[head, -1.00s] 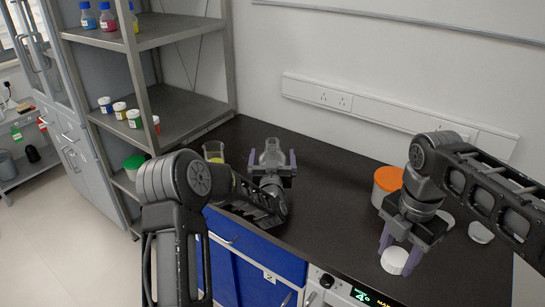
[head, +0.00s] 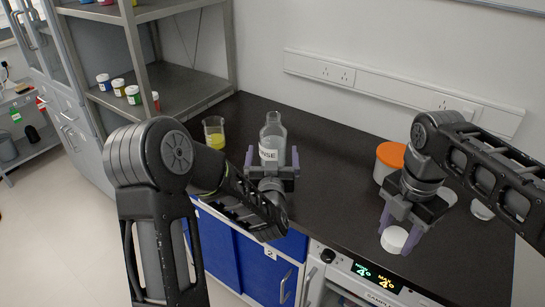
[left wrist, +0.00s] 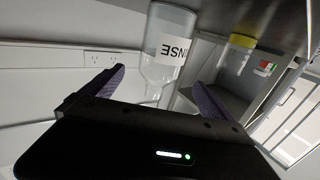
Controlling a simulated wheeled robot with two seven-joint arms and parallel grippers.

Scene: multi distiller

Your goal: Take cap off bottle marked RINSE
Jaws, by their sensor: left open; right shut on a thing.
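The clear glass bottle (head: 272,130) marked RINSE stands upright on the black bench, with no cap visible on its neck. My right gripper (head: 398,227) is shut on a white cap (head: 394,241), held low over the bench at the right front.
A beaker of yellow liquid (head: 214,130) stands left of the bottle. A white tub with an orange lid (head: 390,154) stands behind my right gripper. A white round piece (head: 481,210) lies further right. The bench between bottle and tub is clear.

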